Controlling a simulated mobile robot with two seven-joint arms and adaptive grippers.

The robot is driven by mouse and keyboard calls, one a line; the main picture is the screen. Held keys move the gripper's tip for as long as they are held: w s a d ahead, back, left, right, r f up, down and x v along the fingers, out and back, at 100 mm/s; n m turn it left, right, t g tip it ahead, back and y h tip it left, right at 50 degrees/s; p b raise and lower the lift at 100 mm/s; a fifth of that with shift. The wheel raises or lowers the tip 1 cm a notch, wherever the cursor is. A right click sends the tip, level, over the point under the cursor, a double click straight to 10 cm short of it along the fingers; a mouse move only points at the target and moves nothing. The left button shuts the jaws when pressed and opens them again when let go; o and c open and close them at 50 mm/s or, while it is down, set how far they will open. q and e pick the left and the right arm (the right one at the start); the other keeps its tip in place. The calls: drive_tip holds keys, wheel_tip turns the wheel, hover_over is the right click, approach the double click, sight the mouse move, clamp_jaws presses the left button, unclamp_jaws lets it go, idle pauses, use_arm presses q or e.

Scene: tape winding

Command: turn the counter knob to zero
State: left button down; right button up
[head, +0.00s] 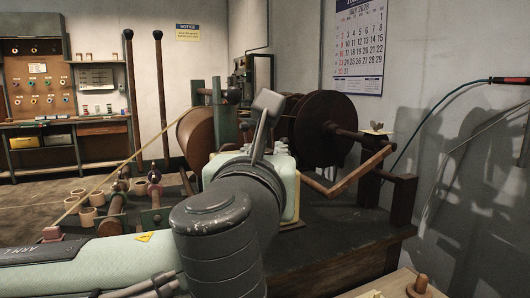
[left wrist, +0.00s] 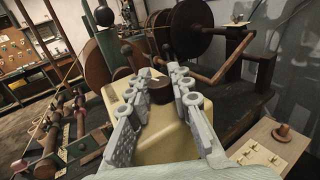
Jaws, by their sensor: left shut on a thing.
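The counter is a cream box, seen partly behind my left wrist in the head view (head: 291,190) and in front of the fingers in the left wrist view (left wrist: 168,142). Its dark brown round knob (left wrist: 159,92) has a pale mark on its top. My left gripper (left wrist: 155,80) has one finger on each side of the knob and is shut on it. In the head view my own wrist hides the knob and the fingers. The counter's reading cannot be made out. My right gripper is in neither view.
The winding machine's large dark reel (head: 322,128) and brown crank arm (head: 345,180) stand behind and right of the counter. Wooden rollers (head: 110,215) lie to the left. A wooden board with pegs (left wrist: 266,150) is at the front right. A calendar (head: 361,45) hangs behind.

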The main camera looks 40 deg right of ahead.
use_arm(q)
drive_tip(key=shift+w+a+m+g+h, duration=0.1)
drive_tip(key=shift+w+m+g+h, duration=0.05)
drive_tip(key=shift+m+g+h, duration=0.6)
drive_tip(key=shift+r+m+g+h, duration=0.1)
drive_tip(key=shift+m+g+h, duration=0.15)
drive_tip(key=shift+g+h, duration=0.15)
drive_tip(key=shift+m+g+h+p, duration=0.35)
drive_tip(key=shift+m+g, duration=0.15)
drive_tip(key=shift+g, duration=0.15)
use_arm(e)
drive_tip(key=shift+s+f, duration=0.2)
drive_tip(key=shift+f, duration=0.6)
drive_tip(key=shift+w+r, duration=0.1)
use_arm(q)
drive_tip(key=c, duration=1.3)
unclamp_jaws()
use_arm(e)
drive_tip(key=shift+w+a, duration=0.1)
